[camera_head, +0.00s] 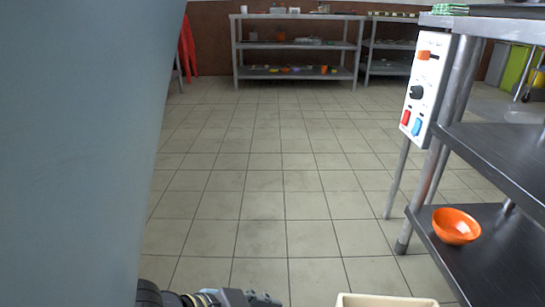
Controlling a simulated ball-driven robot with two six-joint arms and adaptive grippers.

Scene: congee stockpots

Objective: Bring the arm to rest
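My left gripper (258,298) shows only in part at the bottom edge of the head view, with its dark wrist to the left of it. It is low over the tiled floor, and its fingers are mostly cut off, so I cannot tell whether it is open or shut. Nothing is visibly held in the part that shows. My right gripper is not in view.
A large blue-grey surface (75,150) fills the left side, very close. A cream box rim (385,300) shows at the bottom. At right stands a metal shelf unit (490,255) with an orange bowl (456,226) and a control panel (422,88). The middle floor is clear.

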